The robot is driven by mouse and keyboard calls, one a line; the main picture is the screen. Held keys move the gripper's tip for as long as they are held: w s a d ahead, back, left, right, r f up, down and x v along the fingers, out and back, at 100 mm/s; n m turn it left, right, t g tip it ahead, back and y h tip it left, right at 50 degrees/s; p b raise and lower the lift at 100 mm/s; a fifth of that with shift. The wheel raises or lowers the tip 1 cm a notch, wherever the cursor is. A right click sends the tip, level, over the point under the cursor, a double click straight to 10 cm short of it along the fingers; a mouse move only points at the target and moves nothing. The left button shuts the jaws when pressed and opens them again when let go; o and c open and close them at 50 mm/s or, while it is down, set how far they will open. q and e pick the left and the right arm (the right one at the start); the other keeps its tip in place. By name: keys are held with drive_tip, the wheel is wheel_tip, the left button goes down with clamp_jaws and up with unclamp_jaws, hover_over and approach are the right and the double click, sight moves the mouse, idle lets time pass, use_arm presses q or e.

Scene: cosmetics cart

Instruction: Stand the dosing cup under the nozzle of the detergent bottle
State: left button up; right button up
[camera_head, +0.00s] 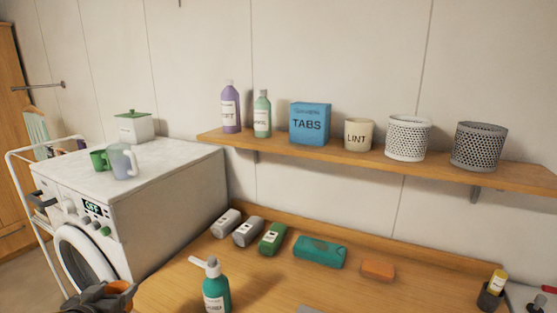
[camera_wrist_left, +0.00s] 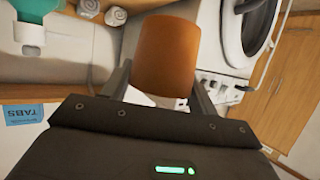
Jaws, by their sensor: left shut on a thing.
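Part of the bottle also shows at the top left of the left wrist view (camera_wrist_left: 30,36). My left gripper (camera_head: 112,295) is shut on the orange-brown dosing cup (camera_wrist_left: 168,55), which sits between its fingers. In the head view the cup (camera_head: 122,288) is mostly hidden by the gripper, left of the bottle and apart from it, in front of the washing machine. My right gripper is not in view.
The washing machine (camera_head: 150,213) stands left of the counter (camera_head: 180,285). A shelf (camera_head: 380,163) above holds bottles, boxes and baskets.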

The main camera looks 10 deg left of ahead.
use_arm(q)
drive_tip(key=shift+w+d, duration=0.25)
drive_tip(key=shift+w, duration=0.15)
drive_tip(key=shift+w+d+y, duration=0.1)
drive_tip(key=shift+d+y, duration=0.15)
drive_tip(key=shift+y, duration=0.05)
drive_tip(key=w+d+r+m+h+b, duration=0.1)
drive_tip(key=w+d+r, duration=0.1)
drive_tip(key=d, duration=0.5)
drive_tip(key=w+d+r+m+h+b, duration=0.1)
drive_tip(key=w+d+r, duration=0.2)
drive_tip(key=d, duration=0.5)
drive_tip(key=w+d+r+h+b, duration=0.1)
drive_tip(key=w+d+r, duration=0.2)
drive_tip(key=d, duration=0.4)
drive_tip(key=shift+d+r+m+h, duration=0.2)
drive_tip(key=shift+r+m+h, duration=0.2)
drive_tip(key=shift+r, duration=0.05)
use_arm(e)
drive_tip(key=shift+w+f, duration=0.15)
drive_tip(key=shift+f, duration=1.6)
